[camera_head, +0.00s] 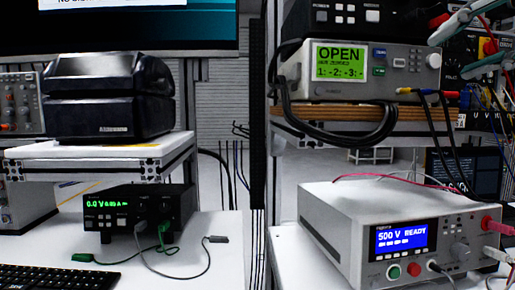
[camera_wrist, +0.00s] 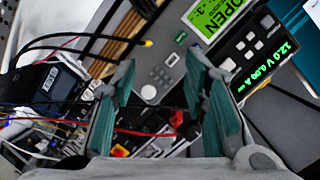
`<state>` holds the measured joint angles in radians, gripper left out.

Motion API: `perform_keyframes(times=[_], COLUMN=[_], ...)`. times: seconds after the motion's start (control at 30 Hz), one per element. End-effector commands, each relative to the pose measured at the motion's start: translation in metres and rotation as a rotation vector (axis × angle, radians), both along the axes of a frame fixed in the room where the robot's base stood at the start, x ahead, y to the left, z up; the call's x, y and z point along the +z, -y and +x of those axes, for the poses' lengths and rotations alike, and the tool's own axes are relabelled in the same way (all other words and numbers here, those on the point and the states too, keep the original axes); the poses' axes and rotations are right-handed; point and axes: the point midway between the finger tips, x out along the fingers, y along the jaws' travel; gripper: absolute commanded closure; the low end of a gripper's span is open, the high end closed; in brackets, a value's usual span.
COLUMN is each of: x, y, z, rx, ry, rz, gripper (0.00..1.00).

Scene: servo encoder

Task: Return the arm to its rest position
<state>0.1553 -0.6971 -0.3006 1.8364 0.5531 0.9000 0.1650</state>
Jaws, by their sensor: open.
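My gripper (camera_head: 448,57) shows at the upper right edge of the head view, its two teal-padded fingers spread and pointing left. It is beside the right end of the grey instrument (camera_head: 408,75) with the green "OPEN" display. In the wrist view my gripper (camera_wrist: 160,72) is open, with nothing seen held between the fingers. The "OPEN" instrument (camera_wrist: 165,60) lies beyond the fingertips there, tilted in the picture. The rest of my arm is mostly out of view, and I cannot tell its joint pose.
Red, black and yellow cables (camera_head: 490,35) hang close around my gripper. A wooden shelf (camera_head: 350,118) carries the "OPEN" instrument. Below stands a white tester (camera_head: 335,225) reading "500 V READY". A black power supply (camera_head: 140,210) and keyboard (camera_head: 50,278) are at left.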

Motion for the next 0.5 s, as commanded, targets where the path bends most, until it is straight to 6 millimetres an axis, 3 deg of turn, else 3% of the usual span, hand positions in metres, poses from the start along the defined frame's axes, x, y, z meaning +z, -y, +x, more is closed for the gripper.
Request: perform_keyframes(times=[0.03, 0.27, 0.5], x=[-0.029, -0.155, -0.28], y=[-0.014, -0.066, -0.098], z=[0.003, -0.011, -0.066], rx=[0.041, 0.22, 0.417], ry=[-0.069, -0.382, -0.719], rz=[-0.029, -0.19, -0.387], gripper=[0.59, 0.59, 0.59])
